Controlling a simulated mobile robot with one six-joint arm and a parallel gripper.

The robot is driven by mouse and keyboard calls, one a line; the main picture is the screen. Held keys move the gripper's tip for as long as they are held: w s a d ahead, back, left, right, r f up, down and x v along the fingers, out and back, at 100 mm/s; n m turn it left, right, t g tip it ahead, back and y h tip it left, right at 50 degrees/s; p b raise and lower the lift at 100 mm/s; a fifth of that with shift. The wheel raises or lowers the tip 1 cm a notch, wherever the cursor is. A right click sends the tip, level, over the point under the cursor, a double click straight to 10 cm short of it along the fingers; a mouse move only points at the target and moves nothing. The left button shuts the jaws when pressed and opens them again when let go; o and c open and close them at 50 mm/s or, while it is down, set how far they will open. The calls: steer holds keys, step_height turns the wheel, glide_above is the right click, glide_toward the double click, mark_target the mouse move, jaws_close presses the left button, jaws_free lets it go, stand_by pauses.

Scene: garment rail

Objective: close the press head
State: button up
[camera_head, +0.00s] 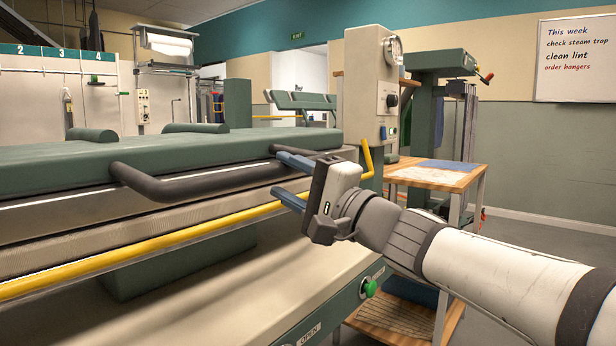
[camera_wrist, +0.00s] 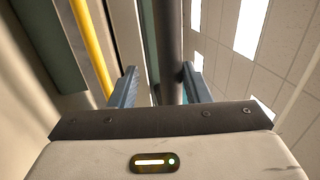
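The press head (camera_head: 180,150) is a long green slab at the left of the head view, lying roughly level over a pale lower bed. I cannot tell whether it touches the bed along its length. A dark grey bar handle (camera_head: 195,186) runs along its front. My gripper (camera_head: 277,173) is at the handle's right part, its two blue fingers apart. In the wrist view, the handle (camera_wrist: 168,45) passes between the fingers, nearer the right one, with space on the left. The fingers are not closed on it.
A yellow rail (camera_head: 150,247) runs along the front below the head. A control column (camera_head: 365,100) with a gauge stands behind my gripper. A green button (camera_head: 370,287) is on the lower front panel. A wooden table (camera_head: 440,178) stands at the right, with clear floor beyond.

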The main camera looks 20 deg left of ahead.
steer(key=p+v, duration=0.1)
steer(key=v, duration=0.6)
steer(key=shift+a, duration=0.15)
